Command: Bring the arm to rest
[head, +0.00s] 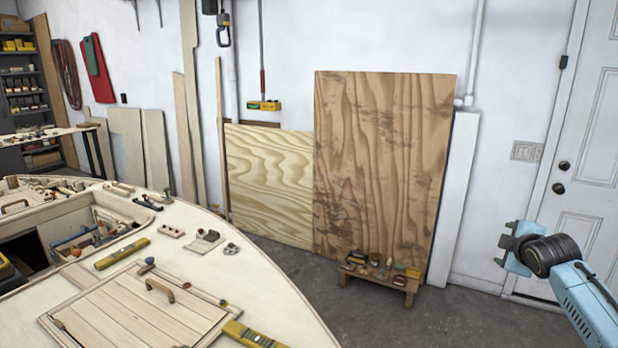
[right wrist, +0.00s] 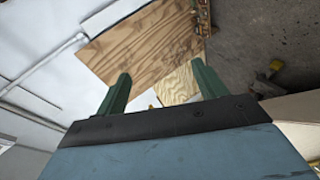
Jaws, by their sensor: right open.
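My right arm comes in from the lower right in the head view. Its gripper (head: 507,243) hangs in free air in front of the white wall, beside the door. In the right wrist view the two green fingers (right wrist: 157,90) stand wide apart with nothing between them. Beyond them show plywood sheets and the floor. The gripper touches nothing. My left gripper is in neither view.
The plywood hull (head: 270,283), with tools and a wooden hatch on it, fills the lower left. A large plywood sheet (head: 385,160) leans on the wall behind a small loaded stool (head: 375,286). A white door (head: 590,150) is at right. Grey floor (head: 440,325) is clear between.

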